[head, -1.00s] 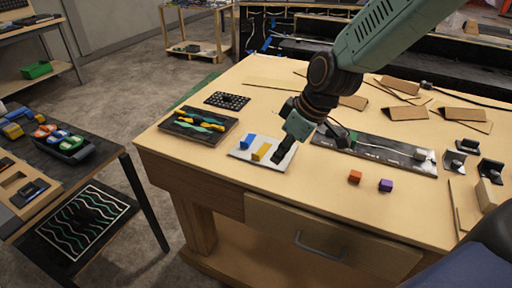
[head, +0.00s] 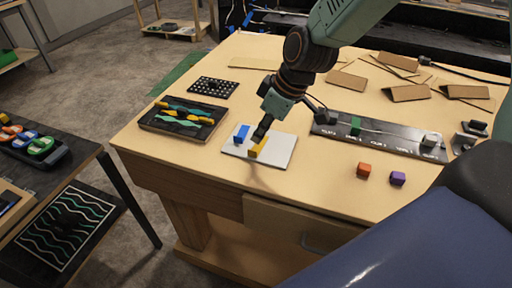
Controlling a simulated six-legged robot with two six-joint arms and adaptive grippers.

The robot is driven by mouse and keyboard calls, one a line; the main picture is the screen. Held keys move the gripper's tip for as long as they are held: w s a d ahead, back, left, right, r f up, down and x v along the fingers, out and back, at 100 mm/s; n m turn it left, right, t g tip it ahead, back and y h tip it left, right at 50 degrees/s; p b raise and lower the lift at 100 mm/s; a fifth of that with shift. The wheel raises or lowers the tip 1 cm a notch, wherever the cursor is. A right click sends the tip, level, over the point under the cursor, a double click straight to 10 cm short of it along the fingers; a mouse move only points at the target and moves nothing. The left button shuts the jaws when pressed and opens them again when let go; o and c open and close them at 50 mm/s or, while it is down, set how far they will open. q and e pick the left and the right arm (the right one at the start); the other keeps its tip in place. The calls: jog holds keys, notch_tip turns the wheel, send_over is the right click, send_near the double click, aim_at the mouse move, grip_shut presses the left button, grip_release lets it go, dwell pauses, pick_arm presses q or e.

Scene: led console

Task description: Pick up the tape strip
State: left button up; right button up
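Either could be the tape strip; the view does not tell which. My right gripper (head: 262,135) points down at the yellow strip, with its dark fingertips over the strip's upper end. I cannot tell whether they touch it or whether the fingers are apart. My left gripper is not in view.
A dark labelled panel (head: 385,135) lies to the right. An orange cube (head: 363,170) and a purple cube (head: 398,178) stand on bare table in front of it.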

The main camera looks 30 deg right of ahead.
aim_at(253, 150)
jog(key=shift+a+f, duration=0.2)
jog(key=shift+f, duration=0.05)
jog(key=f, duration=0.1)
jog(key=f+b, duration=0.1)
jog(key=f, duration=0.1)
jog(key=shift+s+a+f+b, duration=0.1)
jog(key=shift+a+f+b, duration=0.05)
jog(key=shift+a+b, duration=0.2)
jog(key=shift+w+d+f+b, duration=0.1)
jog(key=shift+w+f+b, duration=0.25)
jog(key=shift+f+b, duration=0.3)
jog(key=shift+w+f, duration=0.2)
jog(key=shift+s+a+r, duration=0.15)
jog(key=shift+a, duration=0.15)
jog(key=shift+d, duration=0.1)
grip_shut()
